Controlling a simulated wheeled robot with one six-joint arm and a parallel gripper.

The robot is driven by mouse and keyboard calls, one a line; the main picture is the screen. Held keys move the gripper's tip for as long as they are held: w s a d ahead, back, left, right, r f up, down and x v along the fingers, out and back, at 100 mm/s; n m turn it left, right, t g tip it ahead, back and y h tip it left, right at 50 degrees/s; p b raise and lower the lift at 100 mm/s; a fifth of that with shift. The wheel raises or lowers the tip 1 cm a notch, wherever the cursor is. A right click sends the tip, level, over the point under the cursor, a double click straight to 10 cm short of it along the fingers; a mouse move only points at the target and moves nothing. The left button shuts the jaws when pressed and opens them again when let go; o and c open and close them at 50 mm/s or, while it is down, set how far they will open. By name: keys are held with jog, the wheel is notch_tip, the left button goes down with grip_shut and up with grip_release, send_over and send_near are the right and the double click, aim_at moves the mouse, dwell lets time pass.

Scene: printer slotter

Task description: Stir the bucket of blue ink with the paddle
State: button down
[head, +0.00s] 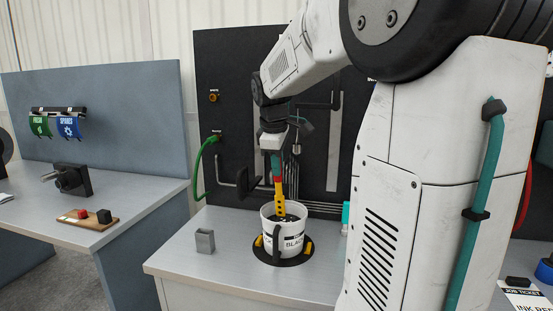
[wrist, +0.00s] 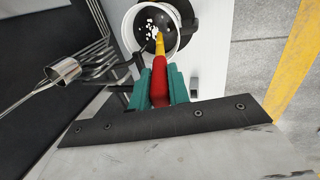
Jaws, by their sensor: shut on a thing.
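A white bucket (head: 270,240) with a dark handle and a label reading "BLAC…" stands upright on a round black base (head: 290,261) with yellow clips. My gripper (head: 276,164) is above it, shut on the red handle of a paddle (head: 279,196). The yellow lower part of the paddle reaches down into the bucket's mouth. In the wrist view, the teal fingers of my gripper (wrist: 161,88) clasp the red handle. The paddle's yellow end (wrist: 159,42) is over dark contents with white specks in the bucket (wrist: 174,48). I cannot tell how deep the tip is.
A small grey open box (head: 205,242) stands left of the bucket. A black panel (head: 235,90) with a green hose (head: 199,165) and pipes rises behind. A metal cup (wrist: 64,70) shows in the wrist view. Another bench (head: 120,200) is at left.

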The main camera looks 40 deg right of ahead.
aim_at(280, 203)
jog(key=shift+x, duration=6.05)
